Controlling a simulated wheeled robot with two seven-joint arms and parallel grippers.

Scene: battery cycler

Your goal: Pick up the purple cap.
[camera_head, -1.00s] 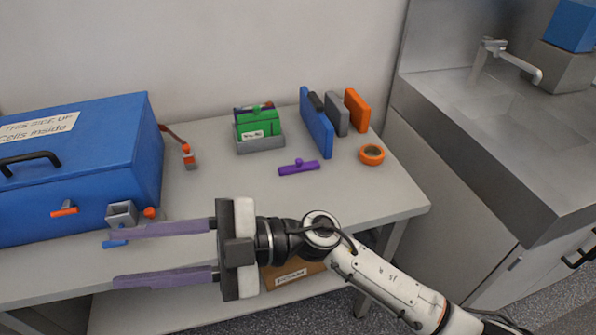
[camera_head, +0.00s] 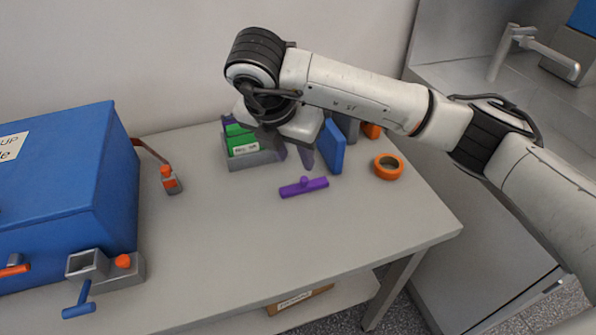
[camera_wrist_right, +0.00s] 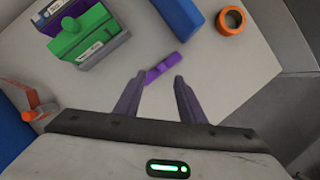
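The purple cap (camera_head: 304,187) is a flat bar with a small knob on its middle. It lies on the table in front of the blue upright block. My right gripper (camera_wrist_right: 158,76) is open and empty and points down at the table. In the head view my right gripper (camera_head: 293,157) is above the table behind the cap, partly hidden by its own wrist. My left gripper is not in view.
A grey holder (camera_head: 258,159) with a green block (camera_head: 240,140) stands behind left of the cap. A blue upright block (camera_head: 334,147) is close behind it, and an orange ring (camera_head: 388,166) is to the right. A blue case (camera_head: 75,190) fills the left.

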